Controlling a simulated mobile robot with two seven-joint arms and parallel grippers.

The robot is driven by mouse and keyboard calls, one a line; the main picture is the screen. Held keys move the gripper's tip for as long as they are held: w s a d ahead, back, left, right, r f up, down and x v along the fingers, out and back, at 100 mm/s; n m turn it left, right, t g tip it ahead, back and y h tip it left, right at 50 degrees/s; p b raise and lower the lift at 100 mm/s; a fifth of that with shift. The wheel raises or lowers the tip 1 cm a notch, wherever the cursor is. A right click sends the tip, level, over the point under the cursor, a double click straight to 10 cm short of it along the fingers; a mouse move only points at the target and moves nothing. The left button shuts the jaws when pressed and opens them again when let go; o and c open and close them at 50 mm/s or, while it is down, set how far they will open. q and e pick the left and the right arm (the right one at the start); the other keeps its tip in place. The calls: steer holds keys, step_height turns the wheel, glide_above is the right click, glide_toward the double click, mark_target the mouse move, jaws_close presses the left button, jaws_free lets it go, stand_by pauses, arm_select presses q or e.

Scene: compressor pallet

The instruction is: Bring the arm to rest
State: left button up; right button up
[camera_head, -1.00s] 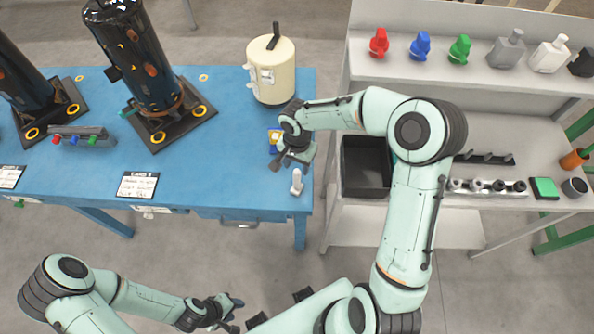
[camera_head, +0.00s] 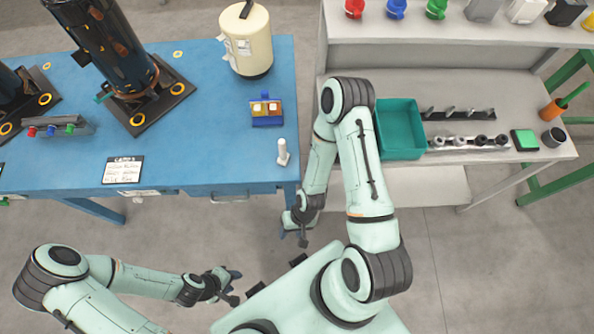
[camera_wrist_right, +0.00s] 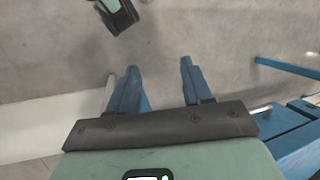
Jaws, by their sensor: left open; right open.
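My right gripper (camera_head: 294,232) is beside the front right leg of the blue table, in front of the table and low near my body. In the right wrist view its two blue fingers (camera_wrist_right: 158,85) stand apart with nothing between them and grey floor behind. My left gripper (camera_head: 232,284) hangs at the lower left, in front of the blue table and clear of it. It is open and small in view, and I see nothing held in it.
The blue table (camera_head: 215,130) carries dark cylinders, a cream canister (camera_head: 246,42), a small blue box (camera_head: 266,112) and a white peg (camera_head: 283,152). The grey bench (camera_head: 455,180) on the right holds a teal bin (camera_head: 400,128) and several fittings. Floor between is free.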

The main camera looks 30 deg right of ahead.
steer(key=shift+s+d+f+n, duration=0.15)
steer(key=shift+s+f, duration=0.1)
steer(key=shift+s, duration=0.35)
steer(key=shift+s+d+f+n, duration=0.15)
steer(key=shift+s+f, duration=0.1)
steer(key=shift+s, duration=0.35)
stand_by(0.4)
